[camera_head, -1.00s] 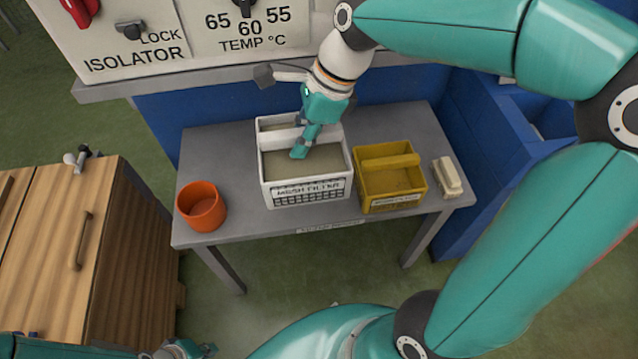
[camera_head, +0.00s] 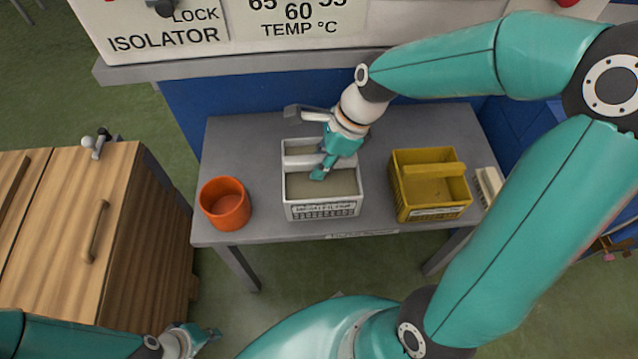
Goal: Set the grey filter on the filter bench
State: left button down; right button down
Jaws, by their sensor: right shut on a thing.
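The grey filter (camera_head: 322,209) is a pale open-topped box with a handle bar and a label on its front. It is upright at the middle of the filter bench (camera_head: 262,225), on the surface or very close above it; its underside is hidden. My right gripper (camera_head: 319,172) comes down into the filter from behind and is shut on its handle bar, partly covering it. My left gripper (camera_head: 207,338) is low at the left, near the bottom edge of the view, away from the bench; its finger opening is unclear.
An orange pot (camera_head: 225,204) stands left of the filter, and a yellow filter box (camera_head: 430,186) stands to the right with a gap between. A small pale block (camera_head: 488,187) is at the bench's right end. A wooden cabinet (camera_head: 75,240) stands at the left.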

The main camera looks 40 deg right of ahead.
aim_at(315, 187)
jog(key=shift+f+b, duration=0.75)
jog(key=shift+f, duration=2.35)
jog(key=shift+f, duration=0.1)
jog(key=c, duration=1)
grip_release()
jog(key=shift+c, duration=0.2)
jog(key=p+v, duration=0.3)
jog(key=v, duration=0.9)
jog(key=shift+s, duration=0.1)
